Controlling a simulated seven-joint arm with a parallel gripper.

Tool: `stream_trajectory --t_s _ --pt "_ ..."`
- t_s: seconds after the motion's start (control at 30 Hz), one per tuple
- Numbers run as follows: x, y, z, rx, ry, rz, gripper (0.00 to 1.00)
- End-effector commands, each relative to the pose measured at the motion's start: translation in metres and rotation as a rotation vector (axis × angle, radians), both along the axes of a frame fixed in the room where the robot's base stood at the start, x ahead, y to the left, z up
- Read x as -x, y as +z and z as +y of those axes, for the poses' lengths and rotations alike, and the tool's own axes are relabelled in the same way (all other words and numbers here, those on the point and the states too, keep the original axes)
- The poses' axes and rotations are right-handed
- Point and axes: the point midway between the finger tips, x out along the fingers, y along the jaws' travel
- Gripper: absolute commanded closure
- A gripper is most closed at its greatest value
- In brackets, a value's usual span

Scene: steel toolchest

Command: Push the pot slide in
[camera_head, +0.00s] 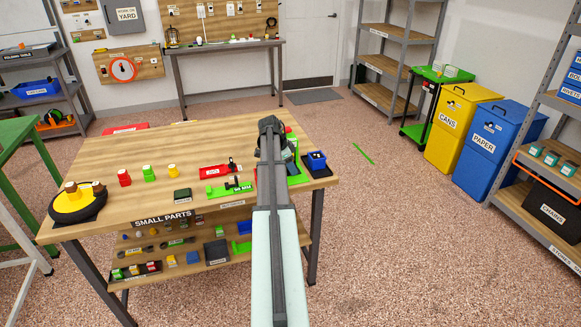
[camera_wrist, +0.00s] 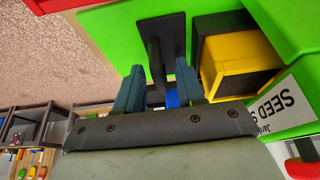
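My gripper (camera_wrist: 160,66) points at a green station with an upside-down "SEED S..." label (camera_wrist: 284,103) in the wrist view. Its two teal fingers are apart. A black upright plate on a narrow stem (camera_wrist: 165,38) stands just beyond and between the fingertips, and I see no clear grip on it. A yellow box-like part (camera_wrist: 238,64) sits in a dark recess of the green station, right of the plate. I cannot tell which part is the pot slide. In the head view my arm hides most of the green station (camera_head: 298,178) at the table's right end.
A blue bin (camera_head: 316,160) stands beside the station on the wooden table (camera_head: 120,205). Red (camera_head: 214,172) and green (camera_head: 222,191) fixtures lie to its left. Several small coloured items and a yellow round base (camera_head: 78,208) stand further left. The table's middle back is clear.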

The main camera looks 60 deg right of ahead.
Motion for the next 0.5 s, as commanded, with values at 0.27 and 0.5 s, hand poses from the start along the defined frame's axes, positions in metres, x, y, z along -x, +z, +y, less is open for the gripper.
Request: stream_trajectory --t_s 0.27,0.5 --pt "-0.004 0.014 0.004 0.001 0.000 -0.001 0.62" --pt "-0.016 0.053 0.015 0.002 0.001 -0.002 0.62"
